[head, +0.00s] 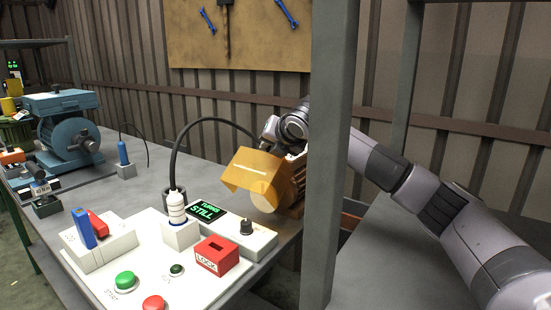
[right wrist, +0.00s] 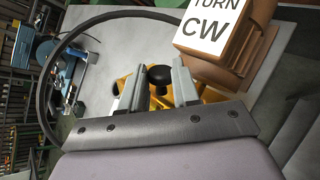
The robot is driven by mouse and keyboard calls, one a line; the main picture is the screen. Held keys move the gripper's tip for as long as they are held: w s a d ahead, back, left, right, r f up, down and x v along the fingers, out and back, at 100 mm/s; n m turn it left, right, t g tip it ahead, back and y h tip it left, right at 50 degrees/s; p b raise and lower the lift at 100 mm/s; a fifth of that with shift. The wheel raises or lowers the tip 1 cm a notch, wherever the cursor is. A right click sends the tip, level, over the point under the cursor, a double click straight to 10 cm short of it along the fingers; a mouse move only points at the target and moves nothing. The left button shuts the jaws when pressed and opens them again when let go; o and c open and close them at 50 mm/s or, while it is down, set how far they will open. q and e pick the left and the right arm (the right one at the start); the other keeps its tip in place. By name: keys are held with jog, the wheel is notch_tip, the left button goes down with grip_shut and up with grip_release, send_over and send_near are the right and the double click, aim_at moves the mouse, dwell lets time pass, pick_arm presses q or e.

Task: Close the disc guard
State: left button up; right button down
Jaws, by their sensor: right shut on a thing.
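The disc guard (head: 258,168) is a yellow-orange angled cover at the far right end of the bench in the head view. A pale round disc (head: 264,194) shows below it, against a brown-orange housing (head: 291,185). My right gripper (right wrist: 158,84) reaches in from behind the guard, and its fingers are mostly hidden in the head view. In the right wrist view its two grey fingers are shut on a black knob (right wrist: 160,75), with yellow-orange parts of the guard just beyond. My left gripper is not in view.
A grey post (head: 331,160) stands close to my right arm. A control panel has a red LOCK block (head: 216,254), a display reading STILL (head: 207,211) and a white plug (head: 176,207) with a black cable. A box marked TURN CW (right wrist: 207,33) is beside the fingers.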

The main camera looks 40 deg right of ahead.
aim_at(281, 163)
jog(key=shift+s+a+f+n+h+b, duration=0.15)
jog(key=shift+a+f+n+h+b, duration=0.25)
jog(key=shift+b, duration=0.75)
jog(key=shift+d+r, duration=0.1)
jog(key=shift+r, duration=0.05)
jog(key=c, duration=0.8)
grip_release()
jog(key=shift+c, duration=0.2)
jog(key=shift+r, duration=0.1)
jog(key=shift+b+v, duration=0.5)
jog(key=shift+v, duration=3.05)
jog(key=shift+s+f, duration=0.1)
jog(key=shift+f, duration=0.1)
jog(key=shift+c, duration=0.3)
